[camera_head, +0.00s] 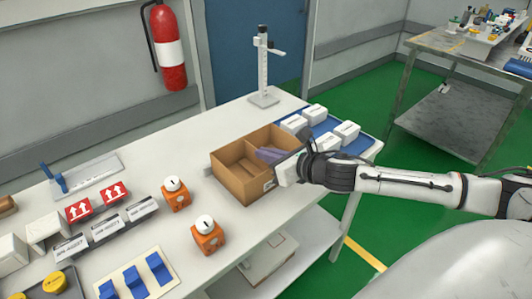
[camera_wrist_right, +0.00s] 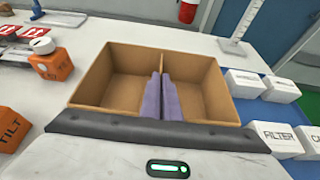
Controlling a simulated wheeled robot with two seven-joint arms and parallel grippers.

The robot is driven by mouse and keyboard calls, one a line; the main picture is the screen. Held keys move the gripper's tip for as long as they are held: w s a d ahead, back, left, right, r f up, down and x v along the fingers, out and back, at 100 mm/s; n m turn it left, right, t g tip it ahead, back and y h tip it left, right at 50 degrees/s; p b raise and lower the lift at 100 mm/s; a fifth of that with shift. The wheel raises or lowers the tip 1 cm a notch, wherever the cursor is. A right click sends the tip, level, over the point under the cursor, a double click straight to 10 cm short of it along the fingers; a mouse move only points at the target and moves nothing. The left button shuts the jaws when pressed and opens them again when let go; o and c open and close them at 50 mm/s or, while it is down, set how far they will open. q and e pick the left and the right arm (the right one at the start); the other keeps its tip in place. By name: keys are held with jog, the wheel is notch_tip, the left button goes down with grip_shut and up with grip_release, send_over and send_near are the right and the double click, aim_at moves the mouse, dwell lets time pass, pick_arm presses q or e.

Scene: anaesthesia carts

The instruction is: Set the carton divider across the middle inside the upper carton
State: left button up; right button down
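The upper carton (camera_head: 243,190) is an open brown cardboard box on the white table; it also shows in the right wrist view (camera_wrist_right: 95,85). The carton divider (camera_wrist_right: 162,66) is a thin brown panel standing upright inside it, near the middle, running from the far wall toward my wrist. My right gripper (camera_head: 266,154) reaches in over the carton's near right wall. Its purple fingers (camera_wrist_right: 161,90) are close together with the divider between them, apparently shut on it. They hide the divider's near part, and its bottom edge is hard to see. My left gripper is not in view.
White boxes (camera_head: 317,113) on a blue tray stand right of the carton. Orange blocks (camera_head: 208,238) with white tops stand to its left. A stand (camera_head: 263,75) rises behind it. Another box (camera_head: 269,262) lies on the lower shelf. Some tabletop left of the carton is clear.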

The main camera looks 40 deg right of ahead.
jog(key=shift+f, duration=0.5)
dwell(0.6)
jog(key=c, duration=1.9)
grip_release()
jog(key=shift+s+f, duration=0.1)
jog(key=shift+c, duration=0.2)
jog(key=shift+s, duration=0.45)
jog(key=v, duration=0.5)
jog(key=shift+r, duration=0.35)
jog(key=shift+p+v, duration=1.4)
jog(key=shift+v, duration=0.7)
jog(key=shift+w+r, duration=0.1)
